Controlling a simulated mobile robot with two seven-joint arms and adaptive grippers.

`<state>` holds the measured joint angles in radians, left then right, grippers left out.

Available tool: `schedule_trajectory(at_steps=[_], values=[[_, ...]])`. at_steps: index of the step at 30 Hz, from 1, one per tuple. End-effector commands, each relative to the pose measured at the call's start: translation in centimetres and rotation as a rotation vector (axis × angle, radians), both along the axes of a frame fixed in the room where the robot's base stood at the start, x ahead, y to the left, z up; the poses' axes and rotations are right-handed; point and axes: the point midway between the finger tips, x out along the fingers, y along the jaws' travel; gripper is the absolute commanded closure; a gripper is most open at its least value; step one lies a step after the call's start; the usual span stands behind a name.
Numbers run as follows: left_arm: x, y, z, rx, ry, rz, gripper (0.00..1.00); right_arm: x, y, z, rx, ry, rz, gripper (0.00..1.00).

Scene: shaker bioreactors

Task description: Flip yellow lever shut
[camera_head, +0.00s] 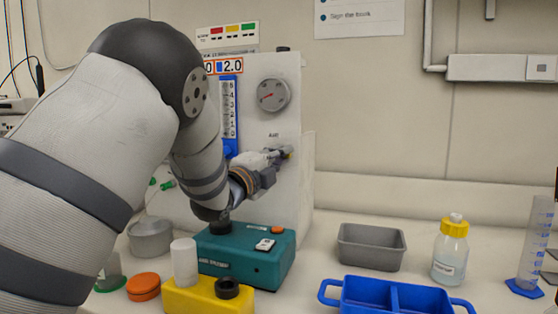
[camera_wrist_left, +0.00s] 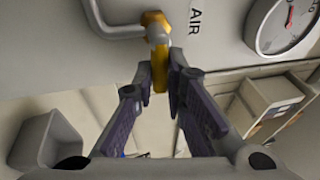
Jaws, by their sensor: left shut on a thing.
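The yellow lever (camera_wrist_left: 160,68) is on a metal pipe fitting beside the "AIR" label in the left wrist view. It hangs from a yellow valve body toward my gripper. In the head view only a small yellow bit of it (camera_head: 289,155) shows at the panel's right part, mostly hidden by my gripper. My left gripper (camera_wrist_left: 160,80) has its fingertips shut on the yellow lever, one on each side. In the head view, my left gripper (camera_head: 280,156) reaches against the white panel (camera_head: 285,115). My right gripper is not in view.
A round gauge (camera_head: 272,95) sits above the lever. Below are a teal device (camera_head: 245,255), a yellow block (camera_head: 208,298), a grey bin (camera_head: 371,246), a blue tray (camera_head: 395,296) and a yellow-capped bottle (camera_head: 450,252). The space right of the panel is free.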

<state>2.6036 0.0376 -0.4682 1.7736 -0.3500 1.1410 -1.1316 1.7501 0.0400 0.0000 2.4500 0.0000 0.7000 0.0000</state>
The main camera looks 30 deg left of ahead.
Motion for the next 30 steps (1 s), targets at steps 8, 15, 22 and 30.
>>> schedule_trajectory(at_steps=[8,15,22,30], values=[[0.0,0.0,0.1,-0.024,-0.007,0.0,1.0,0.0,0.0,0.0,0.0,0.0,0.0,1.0],[0.0,0.0,0.1,-0.023,-0.006,-0.001,0.68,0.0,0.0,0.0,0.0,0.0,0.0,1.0],[-0.8,0.0,-0.1,-0.022,-0.005,0.001,0.68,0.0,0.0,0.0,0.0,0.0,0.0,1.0],[-7.6,-0.1,-1.4,-0.023,-0.004,0.002,0.68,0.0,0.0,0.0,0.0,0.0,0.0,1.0]])
